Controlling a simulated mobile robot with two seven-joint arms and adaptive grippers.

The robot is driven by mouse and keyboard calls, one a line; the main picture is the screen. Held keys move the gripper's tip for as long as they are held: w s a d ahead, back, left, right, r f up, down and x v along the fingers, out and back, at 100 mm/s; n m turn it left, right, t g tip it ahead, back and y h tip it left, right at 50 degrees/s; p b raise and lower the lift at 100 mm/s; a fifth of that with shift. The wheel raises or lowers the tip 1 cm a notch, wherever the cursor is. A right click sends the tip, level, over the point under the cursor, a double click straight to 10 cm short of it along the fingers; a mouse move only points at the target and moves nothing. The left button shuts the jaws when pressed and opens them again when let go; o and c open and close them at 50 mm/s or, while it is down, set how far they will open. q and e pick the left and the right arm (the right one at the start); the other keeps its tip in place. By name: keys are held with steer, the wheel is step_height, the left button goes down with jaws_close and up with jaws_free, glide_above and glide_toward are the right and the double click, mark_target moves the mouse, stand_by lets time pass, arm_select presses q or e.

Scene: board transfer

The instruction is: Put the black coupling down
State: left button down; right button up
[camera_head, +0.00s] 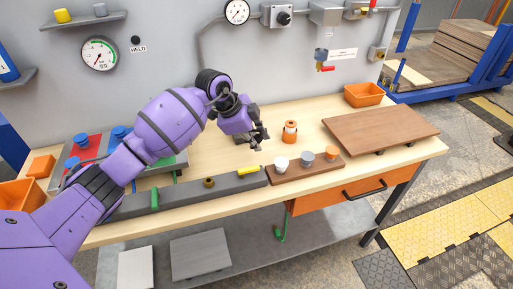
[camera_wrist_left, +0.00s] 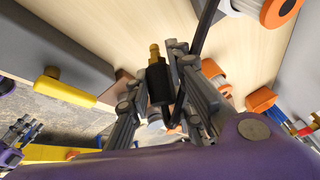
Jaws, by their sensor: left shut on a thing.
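My left gripper (camera_head: 258,138) is above the wooden bench, behind the small brown board. In the left wrist view my left gripper (camera_wrist_left: 160,65) is shut on the black coupling (camera_wrist_left: 158,84). The coupling is a dark cylinder with a brass-coloured end (camera_wrist_left: 154,52). In the head view I cannot make the coupling out from the dark fingers. The small brown board (camera_head: 300,176) carries a white, a grey and an orange piece. A purple and grey jointed part, probably my right gripper (camera_wrist_left: 17,132), shows small in the left wrist view; its fingers are unclear.
An orange and white spool-like piece (camera_head: 290,135) stands right of my left gripper. A grey rail (camera_head: 185,193) with a brass fitting (camera_head: 209,183) and yellow end (camera_head: 249,170) lies along the front. A large brown board (camera_head: 380,127) and orange bin (camera_head: 364,95) are at right.

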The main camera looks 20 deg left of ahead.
arm_select(q)
steer(key=shift+w+d+f, duration=0.1)
steer(key=shift+w+f, duration=0.15)
steer(key=shift+f, duration=0.1)
step_height(320, 180, down, 2)
steer(key=shift+f, duration=0.4)
steer(key=shift+f, duration=0.15)
steer(key=c, duration=1.6)
jaws_free()
steer(key=shift+o, duration=0.2)
